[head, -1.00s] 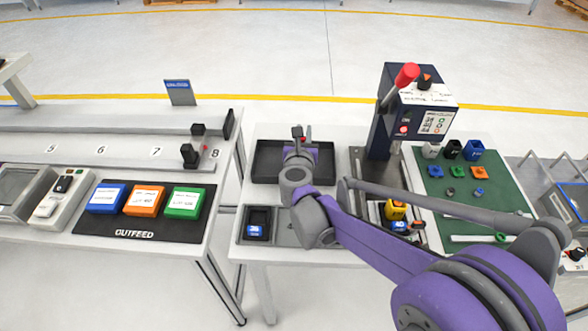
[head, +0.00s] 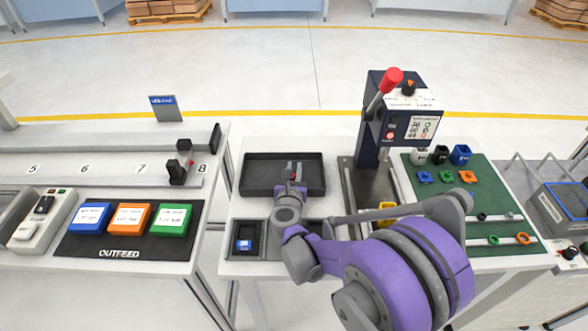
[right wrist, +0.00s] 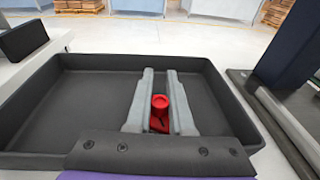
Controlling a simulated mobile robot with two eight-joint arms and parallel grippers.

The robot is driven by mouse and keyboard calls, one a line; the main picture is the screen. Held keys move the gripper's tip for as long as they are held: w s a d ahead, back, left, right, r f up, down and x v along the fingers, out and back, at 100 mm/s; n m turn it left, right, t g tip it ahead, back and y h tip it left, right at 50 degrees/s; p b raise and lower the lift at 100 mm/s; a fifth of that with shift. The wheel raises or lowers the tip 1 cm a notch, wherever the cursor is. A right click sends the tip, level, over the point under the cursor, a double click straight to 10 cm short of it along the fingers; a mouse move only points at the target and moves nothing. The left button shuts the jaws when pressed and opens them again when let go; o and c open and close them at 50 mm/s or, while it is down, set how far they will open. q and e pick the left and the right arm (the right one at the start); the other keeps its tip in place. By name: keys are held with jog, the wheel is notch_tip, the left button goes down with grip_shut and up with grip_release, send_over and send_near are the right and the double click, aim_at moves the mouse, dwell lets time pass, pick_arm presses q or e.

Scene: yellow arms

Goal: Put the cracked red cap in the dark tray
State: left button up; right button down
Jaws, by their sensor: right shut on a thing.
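The dark tray (head: 252,188) lies on the light table in the head view, and its rim and floor fill much of the right wrist view (right wrist: 75,110). My right gripper (head: 293,172) is over the right half of the tray. In the right wrist view its two grey fingers (right wrist: 160,78) are shut on the red cap (right wrist: 160,106), which sits between them. I cannot tell whether the cap touches the tray floor, and no crack is clear. My left gripper is not in view.
A press with a red lever (head: 390,80) stands right of the tray. A green mat (head: 455,210) with small coloured parts lies farther right. A small dark bin with a blue part (head: 244,245) is in front of the tray. The tray's left half is empty.

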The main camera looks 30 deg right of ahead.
jog(key=shift+f+b, duration=0.35)
jog(key=shift+s+a+f, duration=0.15)
jog(key=shift+s+f, duration=0.05)
jog(key=c, duration=0.8)
grip_release()
jog(key=shift+r, duration=0.25)
jog(key=v, duration=0.7)
jog(key=p+v, duration=0.1)
jog(key=v, duration=0.3)
jog(key=shift+s+a+r, duration=0.15)
jog(key=shift+s+r, duration=0.05)
jog(key=shift+r, duration=0.25)
